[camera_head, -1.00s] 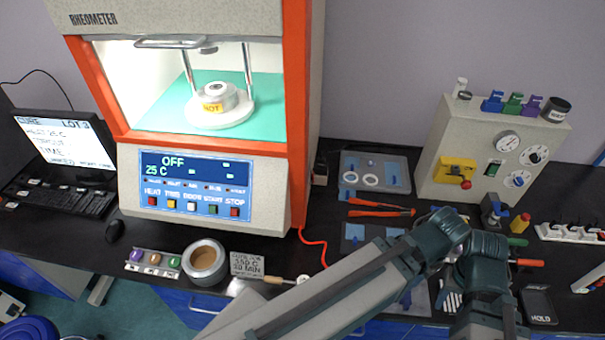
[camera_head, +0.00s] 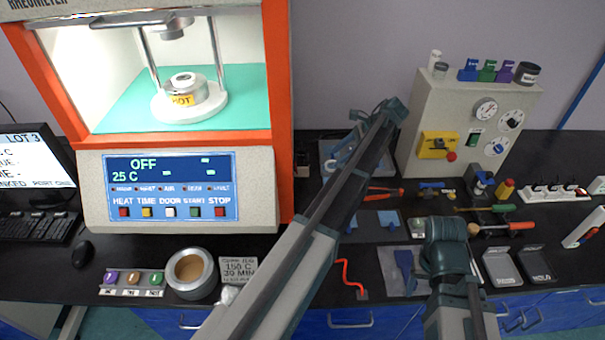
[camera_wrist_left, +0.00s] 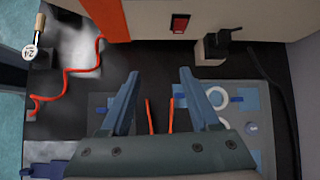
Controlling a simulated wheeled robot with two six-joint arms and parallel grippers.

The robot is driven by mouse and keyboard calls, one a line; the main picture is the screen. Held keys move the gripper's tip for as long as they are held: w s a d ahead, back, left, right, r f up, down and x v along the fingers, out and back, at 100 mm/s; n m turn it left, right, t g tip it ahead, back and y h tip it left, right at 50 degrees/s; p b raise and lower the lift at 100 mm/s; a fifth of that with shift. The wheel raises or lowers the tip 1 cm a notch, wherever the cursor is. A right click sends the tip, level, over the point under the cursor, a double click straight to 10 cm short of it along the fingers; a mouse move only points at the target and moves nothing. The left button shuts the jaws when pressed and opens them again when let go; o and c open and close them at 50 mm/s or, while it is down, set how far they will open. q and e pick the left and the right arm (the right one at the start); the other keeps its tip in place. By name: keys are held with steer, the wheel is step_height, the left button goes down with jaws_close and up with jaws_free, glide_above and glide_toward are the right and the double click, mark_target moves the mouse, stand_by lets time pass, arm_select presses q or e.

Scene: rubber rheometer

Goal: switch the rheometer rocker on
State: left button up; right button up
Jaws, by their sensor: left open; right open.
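The rheometer (camera_head: 185,240) stands at the left in the head view, its display (camera_head: 170,183) reading OFF and 25 C. In the left wrist view, a red rocker switch (camera_wrist_left: 180,23) sits on the machine's light side wall; the head view does not show it. My left gripper (camera_head: 352,143) is beside the machine's right side, over the grey tray. In the left wrist view its fingers (camera_wrist_left: 158,73) are apart and empty, below the rocker in the picture and not touching it. My right gripper (camera_head: 450,245) is over the front of the bench; its fingertips are mostly hidden.
A black plug in a socket (camera_wrist_left: 220,42) is right of the rocker. A red cable (camera_wrist_left: 68,75) lies on the bench. A grey tray with white rings (camera_wrist_left: 230,100) is under my left gripper. A control box (camera_head: 465,125) stands at the back right, with tools and trays before it.

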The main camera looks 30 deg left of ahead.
mark_target(296, 168)
arm_select(q)
steer(key=w+a, duration=0.3)
steer(key=a, duration=0.1)
steer(key=s+a+f+m+b, duration=0.1)
steer(key=s+a+f+b, duration=0.4)
steer(key=a+f+b, duration=0.3)
steer(key=shift+a+f+g+y+b, duration=0.4)
steer(key=shift+f+b, duration=0.4)
steer(key=shift+b, duration=0.35)
jaws_close()
